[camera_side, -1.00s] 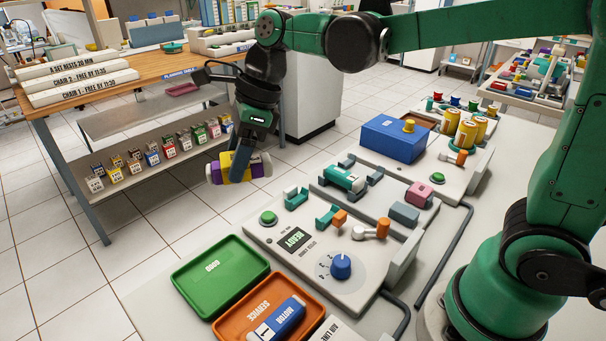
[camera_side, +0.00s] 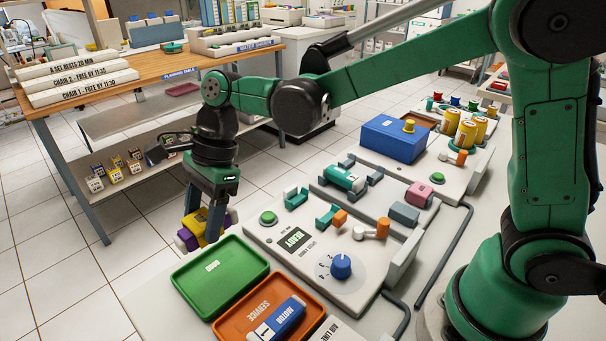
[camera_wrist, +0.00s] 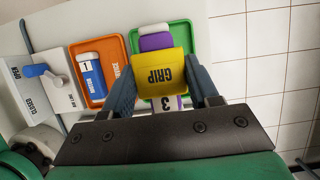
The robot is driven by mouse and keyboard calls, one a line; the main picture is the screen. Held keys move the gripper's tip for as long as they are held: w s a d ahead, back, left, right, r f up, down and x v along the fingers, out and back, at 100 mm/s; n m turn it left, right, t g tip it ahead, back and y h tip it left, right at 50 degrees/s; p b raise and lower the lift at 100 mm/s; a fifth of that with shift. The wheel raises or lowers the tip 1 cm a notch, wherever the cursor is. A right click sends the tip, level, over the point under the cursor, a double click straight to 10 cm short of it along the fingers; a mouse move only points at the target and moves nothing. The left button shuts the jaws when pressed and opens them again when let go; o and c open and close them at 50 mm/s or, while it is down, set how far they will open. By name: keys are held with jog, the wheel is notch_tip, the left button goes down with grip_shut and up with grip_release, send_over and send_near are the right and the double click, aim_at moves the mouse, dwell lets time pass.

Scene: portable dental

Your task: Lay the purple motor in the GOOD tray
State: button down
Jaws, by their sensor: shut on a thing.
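The purple motor (camera_side: 184,240) has a yellow grip band (camera_side: 194,224) around its middle. My gripper (camera_side: 205,222) is shut on that band and holds the motor in the air. In the side view the motor hangs just behind and left of the green GOOD tray (camera_side: 262,264), which is empty. In the wrist view the motor's purple end (camera_wrist: 157,41) shows in front of the green tray (camera_wrist: 187,32), with the band between my fingers and a white end marked 3 below it. Part of the motor is hidden by my fingers.
The orange SERVICE tray (camera_side: 221,327) beside the GOOD tray holds a blue motor (camera_side: 278,318). A test panel (camera_side: 300,262) with a blue knob (camera_side: 341,266) and a green button stands to the right. Tiled floor lies left of the bench.

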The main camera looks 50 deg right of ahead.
jog(key=shift+f, duration=4.65)
jog(key=shift+c, duration=0.7)
grip_release()
jog(key=v, duration=0.5)
jog(key=shift+d+r, duration=0.2)
jog(key=shift+r, duration=0.15)
jog(key=s+d+r+n+t+h, duration=0.2)
jog(key=s+d+r+n+t, duration=0.1)
jog(key=d+n, duration=0.4)
jog(key=s+d+r+n+t+h, duration=0.2)
jog(key=d+n, duration=0.5)
jog(key=n, duration=0.4)
jog(key=s+r+t, duration=0.1)
jog(key=s+t, duration=0.1)
jog(key=s, duration=0.1)
jog(key=shift+r, duration=0.35)
